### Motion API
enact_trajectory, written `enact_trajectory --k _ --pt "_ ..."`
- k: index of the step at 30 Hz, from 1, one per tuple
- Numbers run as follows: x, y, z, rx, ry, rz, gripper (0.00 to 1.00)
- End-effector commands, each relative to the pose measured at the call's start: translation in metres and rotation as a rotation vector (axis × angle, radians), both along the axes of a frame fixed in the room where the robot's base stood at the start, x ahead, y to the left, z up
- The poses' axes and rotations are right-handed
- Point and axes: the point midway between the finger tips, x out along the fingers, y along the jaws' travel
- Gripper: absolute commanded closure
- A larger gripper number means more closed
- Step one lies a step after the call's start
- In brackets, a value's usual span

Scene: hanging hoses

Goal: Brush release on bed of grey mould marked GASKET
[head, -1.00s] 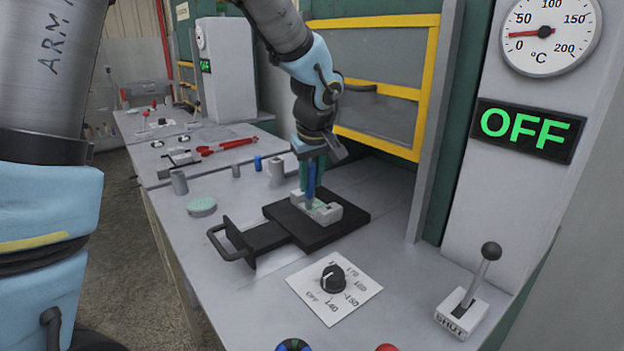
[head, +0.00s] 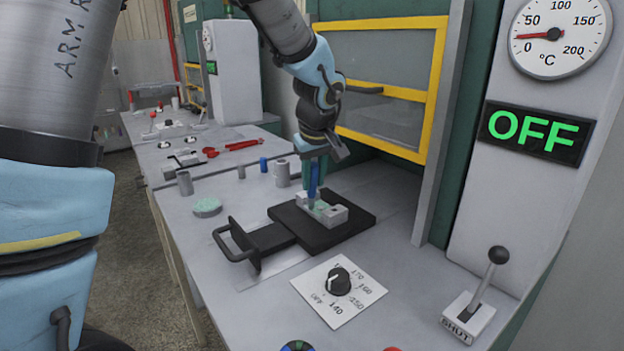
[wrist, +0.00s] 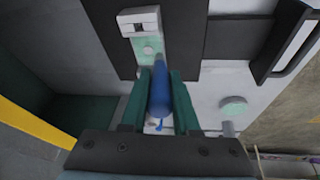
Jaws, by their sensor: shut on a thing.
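The light grey mould (head: 335,216) sits on a black plate (head: 310,240) on the near bench. No GASKET marking is readable. In the wrist view the mould (wrist: 137,20) has a pale green patch on its bed near the brush end. My gripper (head: 313,175) points down over the mould, shut on the blue handle of a brush (head: 313,188). In the wrist view the brush (wrist: 160,88) stands between the green fingers, with its lower end at the bed. Whether the bristles touch is hidden.
A round pale green pad (head: 207,206) and grey cylinders (head: 185,183) stand left of the plate. The plate's black handle (head: 232,243) sticks out left. In front are a knob (head: 339,281) and a lever marked SHUT (head: 468,317). The sign (head: 537,132) reads OFF.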

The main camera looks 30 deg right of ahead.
Motion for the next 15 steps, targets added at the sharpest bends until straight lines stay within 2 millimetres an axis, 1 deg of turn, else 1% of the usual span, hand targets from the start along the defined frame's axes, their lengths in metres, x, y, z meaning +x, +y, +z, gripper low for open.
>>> enact_trajectory --k 6,15 --pt "-0.0114 -0.0023 -0.0017 -0.001 0.000 0.000 1.00" --pt "-0.0124 -0.0023 -0.0005 0.000 0.000 0.000 1.00"
